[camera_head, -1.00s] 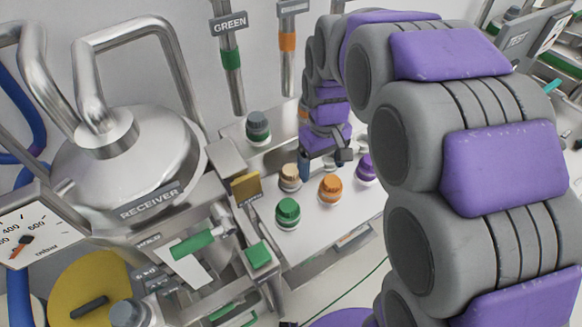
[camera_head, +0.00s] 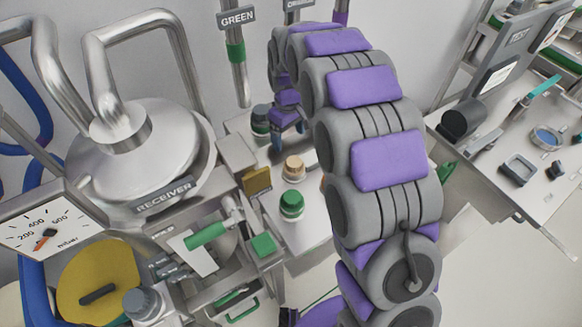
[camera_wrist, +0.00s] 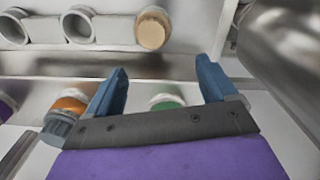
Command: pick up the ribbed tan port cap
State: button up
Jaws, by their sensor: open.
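The tan port cap (camera_head: 294,168) sits on a white base on the bench in the head view, just behind the green cap (camera_head: 292,204). My gripper (camera_head: 287,138) is above and behind the tan cap, close to it in the picture but not visibly holding it. In the wrist view my gripper (camera_wrist: 160,85) is open, its blue fingers spread and empty. A tan round end (camera_wrist: 153,32) shows beyond the fingers on a pale tube; I cannot tell whether it is the same cap. A green cap (camera_wrist: 167,102) is partly hidden by my gripper.
A dark grey cap (camera_head: 260,118) stands left of my gripper. The receiver (camera_head: 135,155) stands at left and a side table (camera_head: 490,190) at right.

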jog(key=b, duration=0.1)
send_over(294, 161)
jog(key=f, duration=0.6)
jog(key=shift+s+f, duration=0.3)
jog(key=shift+a+f+b, duration=0.25)
jog(key=shift+f+b, duration=0.1)
jog(key=shift+f, duration=0.45)
jog(key=f, duration=0.1)
jog(key=f+b, duration=0.1)
jog(key=f, duration=0.1)
jog(key=shift+w+f, duration=0.25)
jog(key=shift+f, duration=0.05)
jog(key=shift+d+f, duration=0.3)
jog(key=shift+f, duration=0.1)
jog(key=shift+d, duration=0.1)
jog(key=shift+a, duration=0.35)
jog(key=c, duration=0.6)
jog(key=shift+d, duration=0.2)
jog(key=c, duration=0.8)
